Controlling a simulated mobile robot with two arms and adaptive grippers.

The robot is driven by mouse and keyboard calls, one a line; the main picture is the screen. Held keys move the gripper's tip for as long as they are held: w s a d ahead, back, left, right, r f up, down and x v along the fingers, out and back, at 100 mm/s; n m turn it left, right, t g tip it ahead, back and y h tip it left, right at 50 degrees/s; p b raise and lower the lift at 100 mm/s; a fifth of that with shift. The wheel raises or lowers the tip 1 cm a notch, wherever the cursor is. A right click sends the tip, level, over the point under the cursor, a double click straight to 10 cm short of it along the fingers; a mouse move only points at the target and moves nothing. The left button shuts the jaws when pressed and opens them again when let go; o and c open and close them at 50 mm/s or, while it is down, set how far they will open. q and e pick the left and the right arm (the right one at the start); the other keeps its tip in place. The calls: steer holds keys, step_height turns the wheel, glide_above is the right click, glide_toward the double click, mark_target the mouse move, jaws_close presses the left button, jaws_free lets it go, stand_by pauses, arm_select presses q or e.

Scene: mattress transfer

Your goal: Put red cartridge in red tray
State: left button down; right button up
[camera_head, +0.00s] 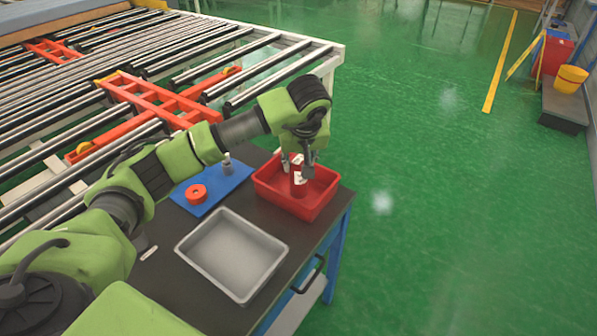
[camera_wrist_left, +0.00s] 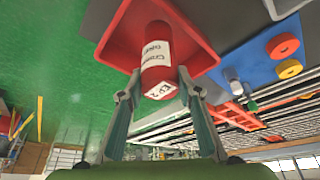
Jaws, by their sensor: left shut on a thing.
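The red cartridge (camera_wrist_left: 156,60) is a red cylinder with white printed labels. My left gripper (camera_wrist_left: 154,82) is shut on its near end in the left wrist view. In the head view the cartridge (camera_head: 298,181) hangs below my left gripper (camera_head: 299,168), upright, within the outline of the red tray (camera_head: 318,208). The red tray, a rectangular bin at the table's right corner, also shows behind the cartridge in the left wrist view (camera_wrist_left: 205,58). I cannot tell whether the cartridge touches the tray floor. My right gripper does not show.
A grey tray (camera_head: 232,253) stands empty on the dark table (camera_head: 165,262). A blue mat (camera_head: 226,187) holds a red ring (camera_head: 196,193) and a small grey bottle-like part (camera_head: 227,163). A roller conveyor (camera_head: 60,92) runs behind the table. Green floor is open on the right.

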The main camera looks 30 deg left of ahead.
arm_select(q)
steer(key=shift+f, duration=0.35)
steer(key=f+p, duration=0.1)
steer(key=f, duration=0.2)
steer(key=shift+w+a+f, duration=0.1)
steer(key=shift+w+f, duration=0.1)
steer(key=shift+f+b, duration=0.2)
steer(key=shift+b, duration=0.1)
steer(key=c, duration=1.5)
jaws_free()
steer(key=shift+o, duration=0.2)
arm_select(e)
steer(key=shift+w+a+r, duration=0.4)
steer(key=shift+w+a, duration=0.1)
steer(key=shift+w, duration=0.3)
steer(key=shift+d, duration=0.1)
